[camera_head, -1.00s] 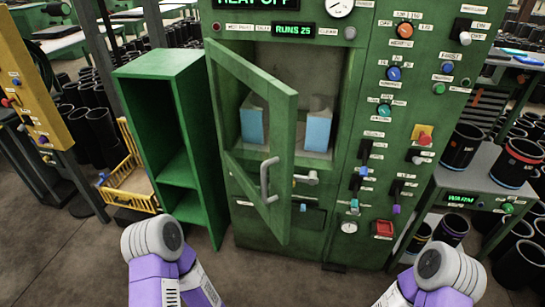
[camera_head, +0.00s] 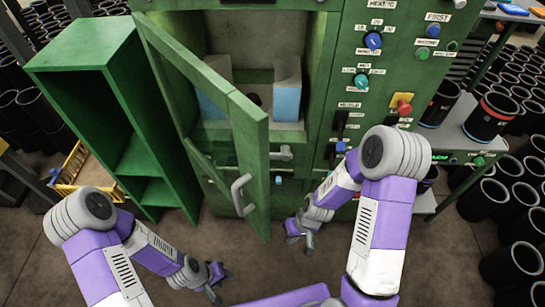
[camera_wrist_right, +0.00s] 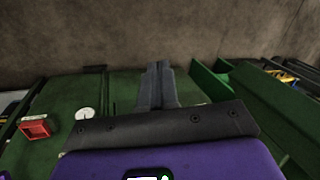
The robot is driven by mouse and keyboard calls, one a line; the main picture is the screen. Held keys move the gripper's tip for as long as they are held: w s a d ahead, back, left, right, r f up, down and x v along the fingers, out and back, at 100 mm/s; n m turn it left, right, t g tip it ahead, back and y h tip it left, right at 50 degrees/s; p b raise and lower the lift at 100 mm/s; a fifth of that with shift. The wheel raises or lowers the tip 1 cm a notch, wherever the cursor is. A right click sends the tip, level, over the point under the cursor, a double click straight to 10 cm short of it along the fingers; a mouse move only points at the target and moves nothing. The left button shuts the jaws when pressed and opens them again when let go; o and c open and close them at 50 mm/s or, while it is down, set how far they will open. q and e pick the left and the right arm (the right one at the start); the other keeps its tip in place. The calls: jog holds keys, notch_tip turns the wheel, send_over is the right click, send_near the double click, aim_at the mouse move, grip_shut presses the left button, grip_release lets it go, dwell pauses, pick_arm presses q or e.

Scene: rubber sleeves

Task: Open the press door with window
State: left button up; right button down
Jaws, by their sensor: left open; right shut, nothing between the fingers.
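The green press door (camera_head: 250,142) with its window opening stands partly open, hinged on the left and swung out towards me. Its grey bent handle (camera_head: 239,194) is on the free edge side. Through the opening I see the press chamber with light blue blocks (camera_head: 287,98). My left gripper (camera_head: 215,286) is open and low in front of the press, left of and below the door handle, apart from it. My right gripper (camera_head: 298,236) is low, right of the door's free edge and apart from it. In the right wrist view its fingers (camera_wrist_right: 157,84) are shut and empty.
A green open shelf (camera_head: 100,100) stands left of the press, close to the door. The press panel with knobs and a red button (camera_head: 402,105) is on the right. A table with black sleeves (camera_head: 487,117) stands further right. The floor before the press is clear.

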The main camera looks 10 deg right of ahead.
jog(key=w+d+r+n+y+p, duration=0.15)
jog(key=r+p, duration=0.25)
jog(key=r, duration=0.9)
jog(key=w+d+r+n+t+y+p, duration=0.1)
jog(key=r+n+p, duration=0.25)
jog(key=r, duration=1.05)
jog(key=w+d+r+n+y+p, duration=0.15)
jog(key=r+p, duration=0.35)
jog(key=r, duration=0.8)
pick_arm(q)
notch_tip(320, 180, up, 16)
jog(key=shift+f+p, duration=0.15)
jog(key=shift+p, duration=0.3)
pick_arm(e)
jog(key=a+f, duration=0.7)
jog(key=a, duration=0.2)
jog(key=shift+s+a+f, duration=0.2)
jog(key=shift+s+f, duration=0.1)
jog(key=shift+f, duration=0.05)
